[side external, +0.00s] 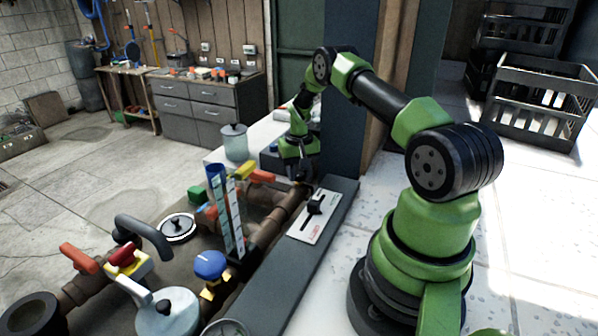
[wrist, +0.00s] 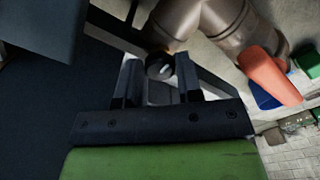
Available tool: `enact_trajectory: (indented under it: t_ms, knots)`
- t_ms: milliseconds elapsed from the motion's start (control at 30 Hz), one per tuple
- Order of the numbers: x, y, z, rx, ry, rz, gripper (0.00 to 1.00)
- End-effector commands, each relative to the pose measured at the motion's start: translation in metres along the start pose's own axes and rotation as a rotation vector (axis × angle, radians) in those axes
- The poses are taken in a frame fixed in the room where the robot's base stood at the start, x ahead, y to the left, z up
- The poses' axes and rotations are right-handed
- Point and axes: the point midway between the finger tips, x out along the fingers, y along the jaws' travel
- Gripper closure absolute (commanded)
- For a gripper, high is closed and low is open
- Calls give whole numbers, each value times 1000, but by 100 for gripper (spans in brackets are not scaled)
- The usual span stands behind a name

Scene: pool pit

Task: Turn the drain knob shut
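My gripper (side external: 302,180) points down over the pipework beside the dark ledge in the side external view. In the wrist view its two dark fingers (wrist: 159,80) are apart, with a gap between them. A small dark round knob-like part (wrist: 160,66) with a pale spot shows at the far end of that gap. I cannot tell whether it is the drain knob, or whether the fingers touch it. In the side external view, a black lever-like knob (side external: 314,206) stands on a white plate (side external: 306,231) with red marking, just right of and below my gripper.
A brown pipe (side external: 270,228) runs along the pit beside the dark ledge (side external: 277,290). An orange handle (side external: 262,175) is close left of my gripper and shows in the wrist view (wrist: 268,75). A blue knob (side external: 210,265) and upright blue-and-white tubes (side external: 232,215) stand nearer the camera.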

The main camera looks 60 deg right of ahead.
Motion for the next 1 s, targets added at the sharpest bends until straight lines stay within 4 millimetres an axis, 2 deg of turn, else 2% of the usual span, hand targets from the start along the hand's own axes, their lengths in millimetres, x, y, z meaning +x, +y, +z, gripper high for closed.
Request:
enact_trajectory:
  t_ms: [33, 100, 433, 567, 800, 1000]
  knots:
    - [0, 0, 0, 0, 0, 0, 55]
    - [0, 0, 0, 0, 0, 0, 43]
    - [-5, 0, 0, -2, 1, 0, 43]
    - [-25, 0, -1, -2, 5, 0, 43]
    - [-72, 0, -1, -1, 5, -1, 43]
    - [-96, 0, 0, -2, 2, 0, 43]
